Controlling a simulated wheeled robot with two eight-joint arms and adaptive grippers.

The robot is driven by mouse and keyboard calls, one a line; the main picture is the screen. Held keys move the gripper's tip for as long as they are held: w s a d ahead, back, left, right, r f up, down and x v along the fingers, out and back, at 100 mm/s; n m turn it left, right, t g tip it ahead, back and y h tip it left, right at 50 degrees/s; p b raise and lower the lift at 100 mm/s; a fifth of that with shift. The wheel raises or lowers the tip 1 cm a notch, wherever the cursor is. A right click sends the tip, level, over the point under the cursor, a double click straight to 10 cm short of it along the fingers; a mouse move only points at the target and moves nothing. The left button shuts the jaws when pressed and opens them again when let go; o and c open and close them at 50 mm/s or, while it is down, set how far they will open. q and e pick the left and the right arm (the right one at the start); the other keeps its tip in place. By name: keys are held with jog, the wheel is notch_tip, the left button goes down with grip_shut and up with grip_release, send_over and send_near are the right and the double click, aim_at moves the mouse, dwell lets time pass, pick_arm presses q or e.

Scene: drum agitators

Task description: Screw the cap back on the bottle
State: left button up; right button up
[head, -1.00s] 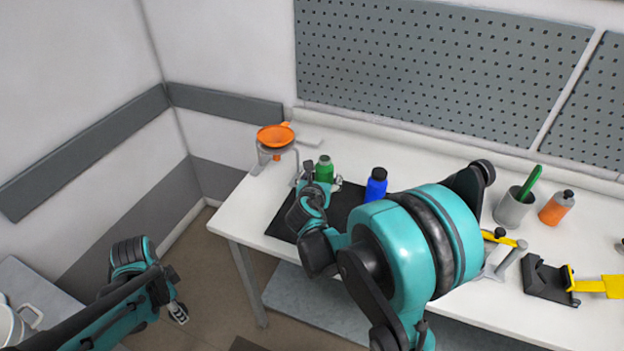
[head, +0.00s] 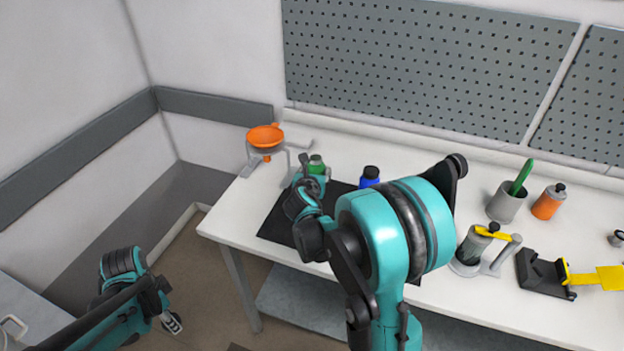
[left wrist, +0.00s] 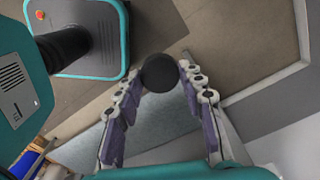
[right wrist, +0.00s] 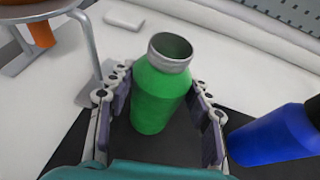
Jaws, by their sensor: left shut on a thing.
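The green bottle (right wrist: 158,98) stands upright with its grey neck open and no cap on it. It also shows in the head view (head: 317,166), partly hidden by my right gripper. My right gripper (head: 313,182) has its fingers on both sides of the bottle; in the right wrist view (right wrist: 160,90) narrow gaps seem to show beside it. My left gripper (head: 174,324) hangs low at the left, away from the table. In the left wrist view (left wrist: 157,80) it is shut on a round dark cap (left wrist: 160,73).
A blue bottle (head: 370,177) with a black cap stands right of the green bottle, on a black mat (head: 275,231). An orange funnel (head: 265,136) sits on a metal stand behind left. A cup, orange bottle (head: 548,203) and yellow-handled tools stand further right.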

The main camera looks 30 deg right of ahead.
jog(key=shift+r, duration=0.1)
dwell(0.3)
